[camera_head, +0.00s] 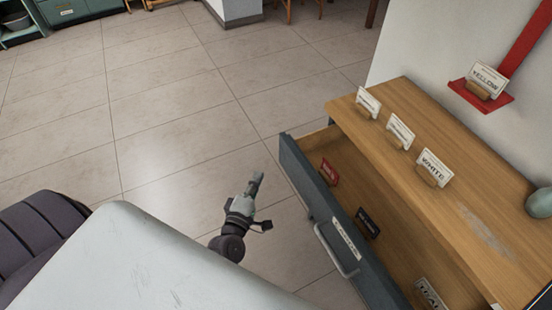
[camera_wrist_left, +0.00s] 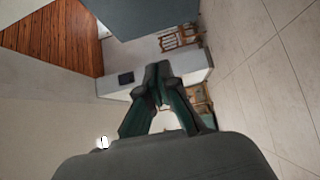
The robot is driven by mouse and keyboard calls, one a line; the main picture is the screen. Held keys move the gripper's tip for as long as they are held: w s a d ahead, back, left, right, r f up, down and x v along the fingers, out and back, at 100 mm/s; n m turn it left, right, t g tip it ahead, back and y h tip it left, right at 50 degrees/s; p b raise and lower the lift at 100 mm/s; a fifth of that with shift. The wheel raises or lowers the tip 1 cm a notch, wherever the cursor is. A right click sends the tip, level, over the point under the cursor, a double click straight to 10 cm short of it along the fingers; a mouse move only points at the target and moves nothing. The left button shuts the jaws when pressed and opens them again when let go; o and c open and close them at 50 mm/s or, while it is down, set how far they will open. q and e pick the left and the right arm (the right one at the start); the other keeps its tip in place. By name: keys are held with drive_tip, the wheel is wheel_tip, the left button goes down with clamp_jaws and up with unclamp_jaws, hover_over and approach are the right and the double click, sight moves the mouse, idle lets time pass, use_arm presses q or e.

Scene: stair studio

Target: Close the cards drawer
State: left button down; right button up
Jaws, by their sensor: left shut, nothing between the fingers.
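The cards drawer (camera_head: 326,220) is pulled out from a wooden-topped cabinet (camera_head: 440,170) at the right of the head view. It has a dark grey-blue front with a metal handle (camera_head: 337,250) and a white label (camera_head: 348,238). Inside lie a red card (camera_head: 329,172), a black card (camera_head: 367,222) and a white card (camera_head: 430,294). My left gripper (camera_head: 257,180) is shut and empty, left of the drawer front and apart from it. Its fingers also show in the left wrist view (camera_wrist_left: 158,72), closed at the tips. My right gripper is not in view.
Several white cards in wooden holders, one reading WHITE (camera_head: 434,168), stand on the cabinet top. A YELLOW card (camera_head: 487,80) sits on a red wall shelf (camera_head: 481,97). A greenish round object (camera_head: 539,203) is at the right edge. Tiled floor (camera_head: 170,110) left of the drawer is clear.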

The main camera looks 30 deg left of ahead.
use_arm(q)
approach(280, 150)
drive_tip(key=w+a, duration=0.3)
drive_tip(key=shift+w+d, duration=0.5)
drive_tip(key=shift+w, duration=0.25)
drive_tip(key=shift+w+d, duration=0.5)
drive_tip(key=shift+w, duration=0.25)
